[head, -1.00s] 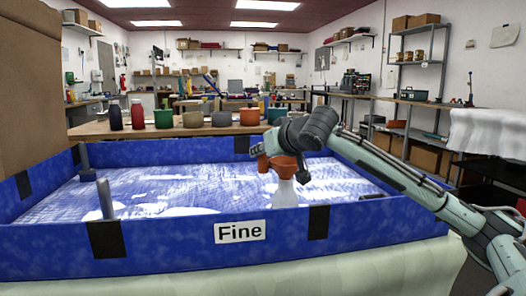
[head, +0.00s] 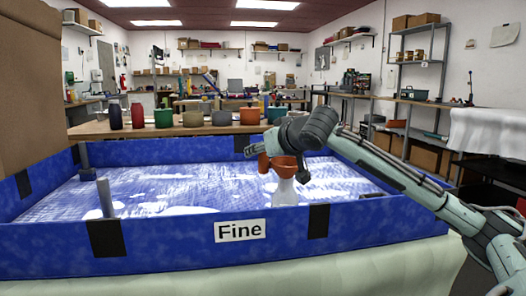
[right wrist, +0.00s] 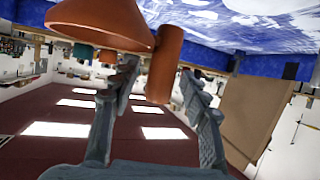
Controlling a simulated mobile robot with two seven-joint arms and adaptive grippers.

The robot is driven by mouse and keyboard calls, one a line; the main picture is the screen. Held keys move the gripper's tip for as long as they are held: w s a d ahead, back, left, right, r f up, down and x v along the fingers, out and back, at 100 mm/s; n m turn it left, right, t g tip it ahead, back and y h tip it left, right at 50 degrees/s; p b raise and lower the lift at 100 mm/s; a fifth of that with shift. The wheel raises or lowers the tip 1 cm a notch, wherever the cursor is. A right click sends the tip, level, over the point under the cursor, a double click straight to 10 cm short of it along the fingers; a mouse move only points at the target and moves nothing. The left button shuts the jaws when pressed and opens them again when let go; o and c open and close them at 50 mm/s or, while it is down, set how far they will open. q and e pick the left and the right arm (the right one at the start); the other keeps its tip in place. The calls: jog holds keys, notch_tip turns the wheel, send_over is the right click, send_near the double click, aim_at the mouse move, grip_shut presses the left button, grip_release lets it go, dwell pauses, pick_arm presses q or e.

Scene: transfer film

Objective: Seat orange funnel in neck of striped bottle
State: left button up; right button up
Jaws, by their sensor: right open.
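The orange funnel (head: 286,163) is upright at the top of the pale bottle (head: 285,192) inside the blue-walled bed. Its spout is not visible, so I cannot tell how deep it sits in the neck. No stripes can be made out on the bottle, and its base is behind the front wall. An orange cylinder (head: 263,163) is just left of the funnel, perhaps its handle. My right gripper (head: 278,160) is open around the funnel area. In the right wrist view, the orange cylinder (right wrist: 165,60) lies between its spread fingers (right wrist: 158,74), beside the funnel (right wrist: 100,22).
A grey post (head: 104,198) stands at left. Several bottles and pots line a wooden bench (head: 95,131) behind. A large cardboard box (head: 28,90) fills the left side.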

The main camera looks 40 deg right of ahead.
jog(key=v, duration=1.2)
